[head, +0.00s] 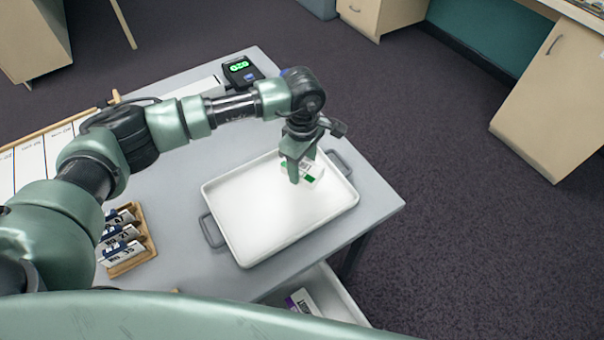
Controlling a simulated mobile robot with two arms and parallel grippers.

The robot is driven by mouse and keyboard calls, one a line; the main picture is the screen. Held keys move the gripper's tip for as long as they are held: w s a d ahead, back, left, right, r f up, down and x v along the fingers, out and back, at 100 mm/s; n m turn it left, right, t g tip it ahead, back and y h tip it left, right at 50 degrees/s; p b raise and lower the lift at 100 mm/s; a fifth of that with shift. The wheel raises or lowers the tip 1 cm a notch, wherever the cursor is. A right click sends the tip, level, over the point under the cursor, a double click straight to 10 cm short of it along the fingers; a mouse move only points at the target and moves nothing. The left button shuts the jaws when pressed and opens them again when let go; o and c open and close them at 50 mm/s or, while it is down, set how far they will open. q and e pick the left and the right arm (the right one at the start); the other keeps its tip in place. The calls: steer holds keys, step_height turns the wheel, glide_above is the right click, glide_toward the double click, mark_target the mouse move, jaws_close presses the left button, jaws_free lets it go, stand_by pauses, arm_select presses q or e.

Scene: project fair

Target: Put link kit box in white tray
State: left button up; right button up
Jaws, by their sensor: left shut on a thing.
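The white tray (250,220) lies on the grey table, with a grey handle at each end. My left gripper (300,176) points down over the tray's far right part. It is shut on a small white box with green marks (315,170), which I take to be the link kit box. The gripper hides part of the box. I cannot tell whether the box touches the tray floor. The rest of the tray is empty. My right gripper is not in view.
A wooden rack (128,262) with labelled cards stands left of the tray. A black device with a green display (241,70) sits at the table's back. An open drawer or bin (333,297) below the front edge holds a white and purple item.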

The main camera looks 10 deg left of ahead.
mark_target(302, 178)
arm_select(q)
steer(key=shift+f, duration=0.55)
step_height(302, 178, down, 4)
steer(key=shift+r+p, duration=0.25)
steer(key=shift+p, duration=0.05)
steer(key=shift+f, duration=0.25)
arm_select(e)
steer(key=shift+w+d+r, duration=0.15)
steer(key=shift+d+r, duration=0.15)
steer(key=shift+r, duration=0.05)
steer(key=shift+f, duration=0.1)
arm_select(q)
steer(key=shift+f+b, duration=0.2)
steer(key=shift+b, duration=0.1)
steer(key=o, duration=1.4)
steer(key=shift+r, duration=0.1)
